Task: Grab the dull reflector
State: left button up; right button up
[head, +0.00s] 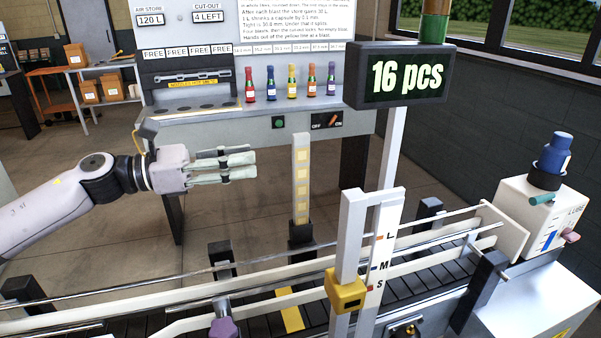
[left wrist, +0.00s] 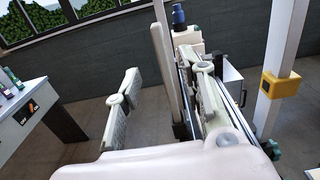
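A pale upright post (head: 301,178) with a column of yellowish square patches stands in a black foot behind the conveyor in the head view; it looks like the reflector. I cannot tell if any one patch is duller. In the left wrist view the post (left wrist: 163,62) shows beyond the fingers, between them. My left gripper (head: 253,164) is open and empty, level with the upper part of the post and a short way to its left, fingers pointing toward it. They do not appear to touch it. My right gripper is not in view.
The conveyor (head: 262,306) with its rails crosses the front. A bench with several small bottles (head: 291,82) stands behind. A white unit (head: 541,208) is at right.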

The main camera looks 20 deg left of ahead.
aim_at(301, 148)
pick_arm(q)
jog(key=p+x, duration=0.2)
jog(key=x, duration=0.1)
jog(key=p+x, duration=0.3)
jog(key=x, duration=0.1)
jog(key=p+x, duration=0.2)
jog(key=x, duration=0.1)
jog(key=shift+w+d+r, duration=0.25)
jog(key=shift+r, duration=0.15)
jog(key=shift+w+d+f+p, duration=0.1)
jog(key=shift+w+d+p, duration=0.1)
jog(key=shift+d+p, duration=0.1)
jog(key=shift+w+d+f, duration=0.1)
jog(key=shift+d+f, duration=0.05)
jog(key=shift+c, duration=0.6)
grip_shut()
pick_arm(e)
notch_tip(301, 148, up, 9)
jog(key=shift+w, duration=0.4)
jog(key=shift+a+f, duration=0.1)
